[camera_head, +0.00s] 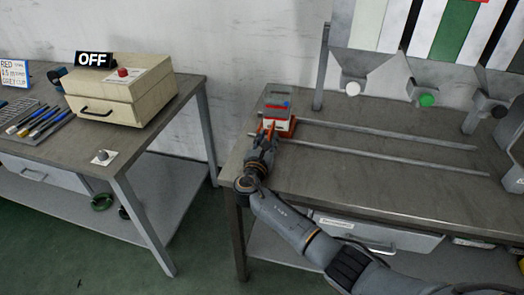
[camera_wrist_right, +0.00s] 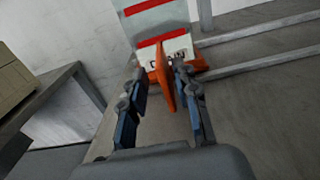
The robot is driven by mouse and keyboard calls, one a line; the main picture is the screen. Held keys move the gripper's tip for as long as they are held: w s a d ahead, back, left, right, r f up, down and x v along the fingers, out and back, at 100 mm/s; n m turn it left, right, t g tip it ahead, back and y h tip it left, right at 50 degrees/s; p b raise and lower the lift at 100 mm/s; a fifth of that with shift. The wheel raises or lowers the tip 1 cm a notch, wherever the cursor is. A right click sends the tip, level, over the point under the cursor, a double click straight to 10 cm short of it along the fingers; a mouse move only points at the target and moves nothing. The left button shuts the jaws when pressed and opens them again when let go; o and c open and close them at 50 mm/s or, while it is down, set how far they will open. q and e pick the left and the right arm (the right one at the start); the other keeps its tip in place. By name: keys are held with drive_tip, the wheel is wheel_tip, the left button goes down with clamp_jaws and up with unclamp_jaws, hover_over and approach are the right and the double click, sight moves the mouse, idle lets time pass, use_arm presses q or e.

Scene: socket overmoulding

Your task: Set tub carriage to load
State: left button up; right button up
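The tub carriage (camera_head: 279,122) is a small red-orange and white block with a clear tub on top. It sits at the left end of two rails on the right-hand bench. In the right wrist view it shows a white label with dark marks (camera_wrist_right: 168,52) and an upright orange tab (camera_wrist_right: 164,78). My right gripper (camera_head: 268,133) is at the carriage's front side. Its two fingers (camera_wrist_right: 160,80) stand apart on either side of the orange tab, with a visible gap on the left. My left gripper is out of view.
Two parallel rails (camera_head: 390,137) run right from the carriage, clear of objects. Dispensers with white (camera_head: 352,89), green (camera_head: 427,100) and dark outlets hang above them. A left table holds a beige box (camera_head: 120,92), an OFF sign (camera_head: 93,60) and tools. A gap separates the tables.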

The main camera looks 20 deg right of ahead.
drive_tip(key=v, duration=1)
drive_tip(key=shift+a, duration=0.15)
drive_tip(key=shift+f, duration=0.1)
